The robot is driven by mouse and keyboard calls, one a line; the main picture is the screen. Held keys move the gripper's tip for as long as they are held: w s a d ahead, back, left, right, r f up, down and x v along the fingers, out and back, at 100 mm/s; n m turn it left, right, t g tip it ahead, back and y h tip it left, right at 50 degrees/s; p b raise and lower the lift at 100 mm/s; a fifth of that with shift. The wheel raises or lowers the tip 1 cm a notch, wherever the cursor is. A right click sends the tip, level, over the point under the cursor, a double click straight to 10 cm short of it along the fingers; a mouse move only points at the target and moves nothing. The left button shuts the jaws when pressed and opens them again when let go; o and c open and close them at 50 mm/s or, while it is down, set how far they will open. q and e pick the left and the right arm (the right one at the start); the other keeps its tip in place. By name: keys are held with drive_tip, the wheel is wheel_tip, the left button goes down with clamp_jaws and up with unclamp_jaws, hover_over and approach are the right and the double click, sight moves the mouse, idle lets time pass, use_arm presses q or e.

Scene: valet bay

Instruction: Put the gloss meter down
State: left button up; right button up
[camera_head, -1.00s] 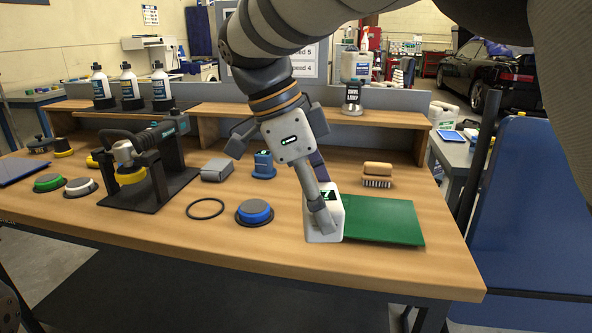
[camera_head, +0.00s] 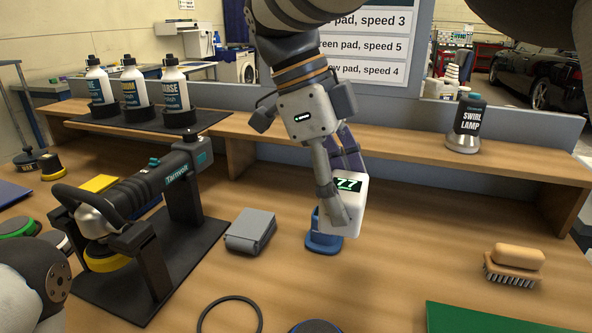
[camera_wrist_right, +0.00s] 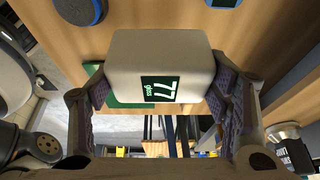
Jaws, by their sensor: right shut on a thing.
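The gloss meter (camera_head: 347,208) is a white block with a dark screen that reads 77. My right gripper (camera_head: 341,186) is shut on it, one finger on each side, and holds it slightly tilted in front of a blue stand-like item (camera_head: 322,243). The meter partly hides that item, and I cannot tell whether the two touch. In the right wrist view the meter (camera_wrist_right: 130,58) sits between the finger pads with its screen toward the camera. A green mat (camera_head: 505,318) lies at the lower right, cut off by the picture edge. My left gripper is out of view.
A grey box (camera_head: 250,231) stands left of the blue item, and a polisher (camera_head: 130,205) rests on a black stand farther left. A brush (camera_head: 514,264) lies at right. A black ring (camera_head: 229,300) lies in front. Bare bench shows between the meter and the brush.

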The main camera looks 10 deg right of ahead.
drive_tip(key=w+d+f, duration=0.1)
drive_tip(key=d+f, duration=0.2)
drive_tip(key=w+d+f, duration=0.1)
drive_tip(key=d+f, duration=0.1)
drive_tip(key=d, duration=0.2)
drive_tip(key=w+d+f, duration=0.1)
drive_tip(key=d+f, duration=0.2)
drive_tip(key=shift+d+f, duration=0.35)
drive_tip(key=shift+d, duration=0.05)
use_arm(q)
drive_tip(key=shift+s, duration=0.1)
use_arm(e)
drive_tip(key=shift+f, duration=1.45)
drive_tip(key=shift+f, duration=0.2)
drive_tip(key=o, duration=1.2)
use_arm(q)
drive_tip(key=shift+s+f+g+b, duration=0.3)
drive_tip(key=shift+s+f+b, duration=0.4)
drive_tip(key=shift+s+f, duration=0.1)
use_arm(e)
drive_tip(key=shift+v, duration=6.25)
